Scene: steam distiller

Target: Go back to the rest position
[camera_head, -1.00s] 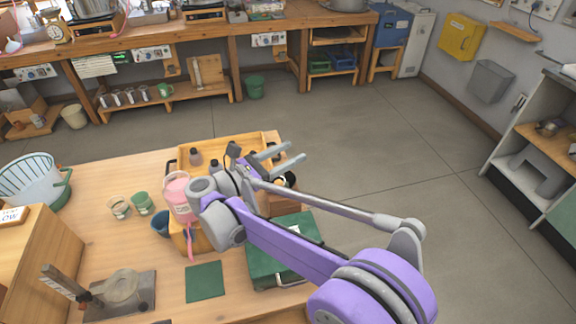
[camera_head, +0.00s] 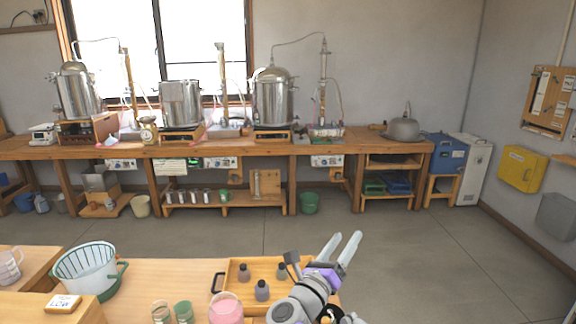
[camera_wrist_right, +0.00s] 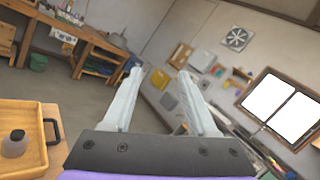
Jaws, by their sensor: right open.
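My right gripper (camera_head: 342,247) is at the lower middle of the head view, its two grey fingers pointing up and away over the right end of the near table. In the right wrist view the fingers (camera_wrist_right: 160,80) are spread apart with nothing between them. A wooden tray (camera_head: 236,284) holding several small dark bottles (camera_head: 262,290) lies just left of the gripper. The tray also shows at the left of the wrist view (camera_wrist_right: 30,112), apart from the fingers. My left gripper is not in view.
The near table (camera_head: 150,275) also carries a pink-filled vessel (camera_head: 226,308), green cup (camera_head: 184,311) and white-green basket (camera_head: 86,268). Beyond open floor (camera_head: 420,250), a long bench (camera_head: 270,148) bears metal stills (camera_head: 273,98). A yellow box (camera_head: 523,168) hangs on the right wall.

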